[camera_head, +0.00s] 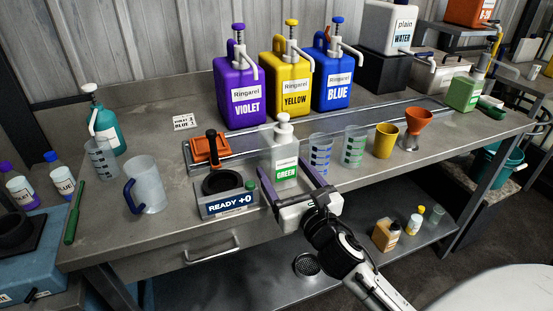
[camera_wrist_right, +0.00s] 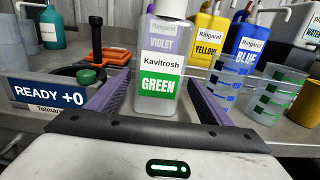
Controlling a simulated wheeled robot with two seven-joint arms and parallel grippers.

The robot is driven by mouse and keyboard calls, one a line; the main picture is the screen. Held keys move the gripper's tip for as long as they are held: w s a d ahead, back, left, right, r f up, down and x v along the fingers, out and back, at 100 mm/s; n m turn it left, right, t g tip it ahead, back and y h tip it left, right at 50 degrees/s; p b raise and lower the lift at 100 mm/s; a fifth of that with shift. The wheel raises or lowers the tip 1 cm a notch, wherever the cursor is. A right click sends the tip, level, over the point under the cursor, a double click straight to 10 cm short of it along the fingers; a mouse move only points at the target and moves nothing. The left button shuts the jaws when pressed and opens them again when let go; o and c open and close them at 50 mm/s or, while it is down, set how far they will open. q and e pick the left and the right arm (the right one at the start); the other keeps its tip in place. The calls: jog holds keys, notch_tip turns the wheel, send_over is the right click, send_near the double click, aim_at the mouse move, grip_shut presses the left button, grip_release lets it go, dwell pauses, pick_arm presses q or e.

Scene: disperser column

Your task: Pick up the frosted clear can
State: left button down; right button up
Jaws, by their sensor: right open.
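The frosted clear can (camera_head: 285,150) has a white pump top and a white label with a green band reading GREEN. It stands upright at the front middle of the bench. In the right wrist view the can (camera_wrist_right: 160,105) is centred, and its label reads Kavitrosh GREEN; its pump top is cut off by the upper edge. My right gripper (camera_head: 283,170) is open, with one purple finger on each side of the can's lower body. Whether the fingers touch it I cannot tell. My left gripper is not in view.
A READY +0 scale (camera_head: 228,202) stands close left of the can. Clear beakers (camera_head: 320,153), a yellow cup (camera_head: 386,140) and an orange funnel (camera_head: 416,125) stand to the right. Violet (camera_head: 240,92), yellow (camera_head: 288,85) and blue (camera_head: 333,80) cans stand behind.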

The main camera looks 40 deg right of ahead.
jog(key=shift+x, duration=1.1)
jog(key=shift+r+p+x, duration=0.2)
jog(key=shift+p+x, duration=0.15)
jog(key=shift+x, duration=2.35)
jog(key=shift+a, duration=0.2)
jog(key=shift+c, duration=0.3)
jog(key=c, duration=1.1)
